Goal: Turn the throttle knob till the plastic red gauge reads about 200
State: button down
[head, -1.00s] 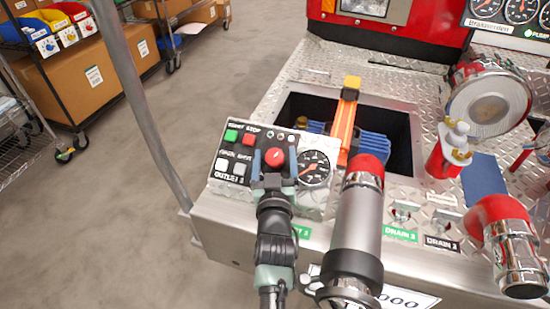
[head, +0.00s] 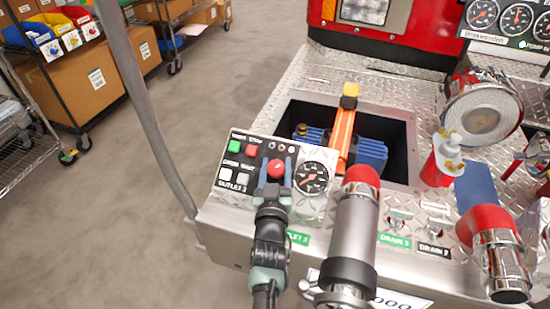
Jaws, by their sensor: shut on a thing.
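The red throttle knob (head: 276,168) sits on the small control panel (head: 229,203) at the bumper's front left. My gripper (head: 275,171) reaches up from below, with one finger on each side of the knob, and is shut on it. The round gauge (head: 312,178) is just right of the knob, with a black face and a pale rim. Its needle is too small to read for certain. The knob's lower part is hidden by my gripper.
A silver nozzle with a red end (head: 357,215) stands close to the right of my gripper. Behind the panel is an open well (head: 400,145) with blue hose and an orange bar (head: 342,135). A red-capped elbow outlet (head: 497,255) is at the right. A grey pole (head: 150,115) rises at the left.

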jog(key=shift+d+r+m+h+p, duration=0.35)
jog(key=shift+r+m+h+p, duration=0.25)
jog(key=shift+p, duration=0.55)
jog(key=shift+a+f+m+h+p, duration=0.25)
jog(key=shift+m+h+p, duration=0.2)
jog(key=shift+p, duration=0.25)
jog(key=m+h, duration=0.2)
jog(key=shift+f+m+g, duration=0.3)
jog(key=shift+m+g, duration=0.05)
jog(key=shift+g, duration=0.05)
jog(key=shift+s+f+m+g+h, duration=0.2)
jog(key=shift+m+g+h, duration=0.15)
jog(key=shift+h, duration=0.4)
jog(key=c, duration=0.6)
grip_release()
jog(key=o, duration=0.3)
jog(key=shift+s+r, duration=0.1)
jog(key=shift+s, duration=0.05)
jog(key=shift+o, duration=0.2)
